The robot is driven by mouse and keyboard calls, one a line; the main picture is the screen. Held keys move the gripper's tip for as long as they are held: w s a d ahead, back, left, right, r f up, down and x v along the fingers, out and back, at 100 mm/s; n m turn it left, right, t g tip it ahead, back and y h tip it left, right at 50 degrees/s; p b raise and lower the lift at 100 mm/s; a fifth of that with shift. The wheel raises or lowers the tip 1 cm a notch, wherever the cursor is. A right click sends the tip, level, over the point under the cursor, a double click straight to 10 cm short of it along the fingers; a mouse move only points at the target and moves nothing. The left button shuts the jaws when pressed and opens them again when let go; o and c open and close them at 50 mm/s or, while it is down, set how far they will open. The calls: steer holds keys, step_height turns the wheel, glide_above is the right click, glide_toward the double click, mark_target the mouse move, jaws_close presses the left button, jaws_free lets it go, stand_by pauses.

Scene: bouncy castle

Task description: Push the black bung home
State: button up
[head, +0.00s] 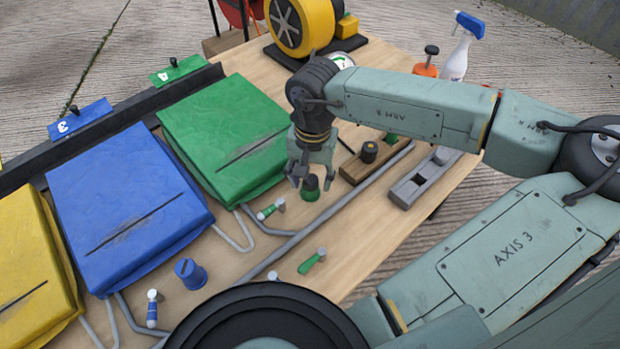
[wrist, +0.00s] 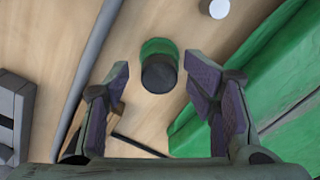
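A black bung (head: 310,182) stands upright in a small green fitting (head: 308,196) on the wooden table, in front of the green inflatable. The wrist view shows its dark top (wrist: 160,74) with the green fitting (wrist: 160,46) behind it. How deep the bung sits cannot be told. My gripper (head: 312,174) hangs just above it in the head view. In the wrist view my gripper (wrist: 158,75) is open, with one finger on each side of the bung's line and nothing held.
A wooden block (head: 355,170) with another black knob (head: 369,151) stands to the right, beside a grey slotted block (head: 420,182). A grey hose and green-handled valves (head: 312,262) lie nearby. A blue fitting (head: 190,273) stands at front left. The green inflatable (head: 222,130) is close by on the left.

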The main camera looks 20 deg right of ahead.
step_height(320, 180, up, 11)
steer(key=shift+f, duration=0.15)
steer(key=shift+s+d, duration=0.1)
stand_by(0.4)
